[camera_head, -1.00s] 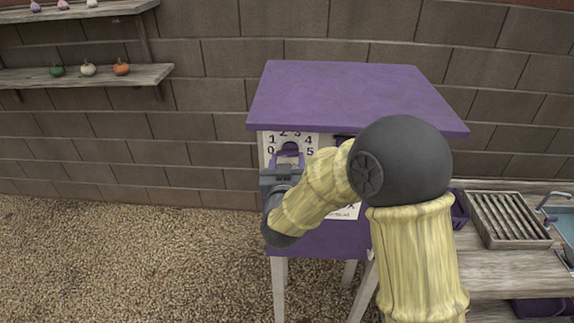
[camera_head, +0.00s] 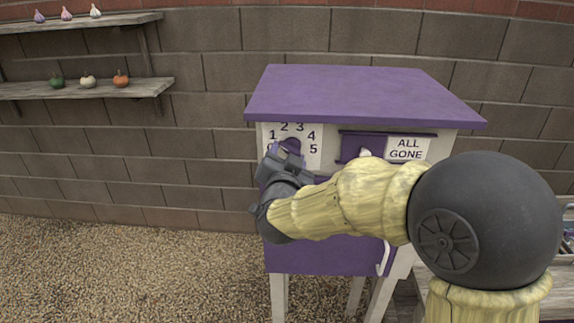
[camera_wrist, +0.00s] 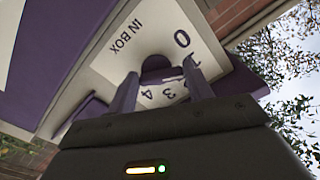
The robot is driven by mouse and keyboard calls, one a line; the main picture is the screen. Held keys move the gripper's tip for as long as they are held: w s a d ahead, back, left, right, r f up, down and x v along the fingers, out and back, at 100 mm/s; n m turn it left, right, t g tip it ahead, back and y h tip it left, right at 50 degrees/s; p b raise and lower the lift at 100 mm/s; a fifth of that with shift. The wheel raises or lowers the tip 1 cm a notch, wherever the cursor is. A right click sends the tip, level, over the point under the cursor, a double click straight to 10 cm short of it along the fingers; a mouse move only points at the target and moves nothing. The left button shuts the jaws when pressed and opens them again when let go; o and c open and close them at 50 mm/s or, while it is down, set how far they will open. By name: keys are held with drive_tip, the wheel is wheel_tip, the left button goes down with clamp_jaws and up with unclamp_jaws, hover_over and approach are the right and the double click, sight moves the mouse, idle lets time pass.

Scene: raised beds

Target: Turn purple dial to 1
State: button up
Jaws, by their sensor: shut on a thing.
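The purple dial (camera_head: 291,146) sits on a white number plate (camera_head: 312,158) on the front of a purple-roofed box. Digits 1 to 5 arc around it in the head view, and 0 is partly covered by my gripper. My gripper (camera_head: 288,156) is shut on the dial and tilted. In the wrist view its two fingers (camera_wrist: 160,88) straddle the dial (camera_wrist: 155,64), whose lower part is hidden between them. The digits 0, 1, 3 and 4 show beside the fingers, with "IN BOX" at the left. I cannot tell exactly which digit the dial points to.
The purple roof (camera_head: 365,92) overhangs the dial. To the right are a purple slider (camera_head: 362,146) and an "ALL GONE" sign (camera_head: 407,149). A white handle (camera_head: 384,258) sticks out lower on the box. Wall shelves (camera_head: 90,88) at left hold small pumpkins. Gravel at left is clear.

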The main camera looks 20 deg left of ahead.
idle(0.4)
drive_tip(key=o, duration=1)
drive_tip(key=shift+s, duration=0.15)
drive_tip(key=b+v, duration=0.4)
drive_tip(key=v, duration=1.3)
drive_tip(key=shift+s, duration=0.1)
drive_tip(key=shift+f, duration=0.1)
